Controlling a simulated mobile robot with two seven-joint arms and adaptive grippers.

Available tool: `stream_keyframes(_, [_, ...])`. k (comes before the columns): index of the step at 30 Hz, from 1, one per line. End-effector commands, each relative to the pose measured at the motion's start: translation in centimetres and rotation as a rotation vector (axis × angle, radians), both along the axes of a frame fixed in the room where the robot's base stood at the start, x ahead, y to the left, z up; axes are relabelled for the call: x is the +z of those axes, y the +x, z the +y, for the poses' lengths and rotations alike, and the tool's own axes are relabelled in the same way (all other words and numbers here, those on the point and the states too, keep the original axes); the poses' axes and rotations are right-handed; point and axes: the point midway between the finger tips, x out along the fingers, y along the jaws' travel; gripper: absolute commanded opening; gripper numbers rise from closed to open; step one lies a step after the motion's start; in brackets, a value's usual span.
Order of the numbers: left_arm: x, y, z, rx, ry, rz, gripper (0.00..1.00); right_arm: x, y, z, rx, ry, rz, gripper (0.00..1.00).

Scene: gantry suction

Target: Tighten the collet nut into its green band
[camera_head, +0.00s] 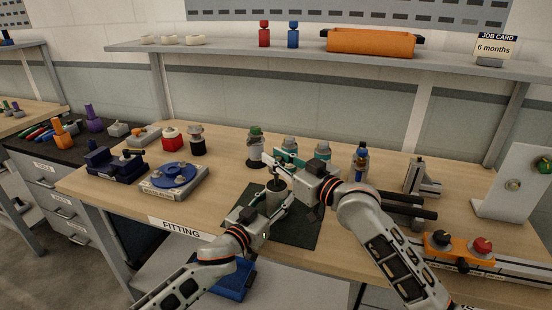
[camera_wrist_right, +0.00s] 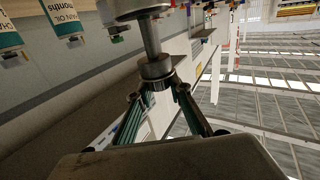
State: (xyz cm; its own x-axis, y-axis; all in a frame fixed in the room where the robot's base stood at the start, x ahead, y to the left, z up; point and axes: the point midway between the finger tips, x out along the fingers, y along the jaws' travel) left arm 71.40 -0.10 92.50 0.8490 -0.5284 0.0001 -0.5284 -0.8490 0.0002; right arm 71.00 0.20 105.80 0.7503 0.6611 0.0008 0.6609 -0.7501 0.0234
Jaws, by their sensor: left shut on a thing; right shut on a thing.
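On the dark mat of the bench, my left gripper (camera_head: 274,208) is shut on a grey cylindrical holder (camera_head: 272,200) that stands about upright. A dark round part, seemingly the collet nut (camera_head: 276,184), sits at its top. My right gripper (camera_head: 289,180) reaches in from the right at that upper part. In the right wrist view, the right fingertips (camera_wrist_right: 159,93) close on a round metal piece (camera_wrist_right: 157,70), with a shaft leading to a wider disc (camera_wrist_right: 135,8). I cannot make out a green band; the fingers partly hide the parts.
A dark mat (camera_head: 306,229) lies under the grippers. Behind stand a green-topped holder (camera_head: 255,146) and several bottles (camera_head: 289,147). A blue round fixture (camera_head: 174,175) is left; a grey upright block (camera_head: 423,177) and an orange control box (camera_head: 458,245) are right.

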Motion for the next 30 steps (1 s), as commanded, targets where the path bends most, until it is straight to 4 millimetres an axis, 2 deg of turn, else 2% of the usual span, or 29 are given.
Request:
stream_keyframes(18, [-0.36,-0.02,0.07,0.002,0.005,0.004,0.0,-0.02,-0.19,0.38,-0.22,0.009,-0.002,0.0])
stream_keyframes(30, [-0.37,0.01,0.1,0.003,0.006,0.004,0.0,-0.03,-0.1,0.15,-0.245,0.005,-0.004,0.0])
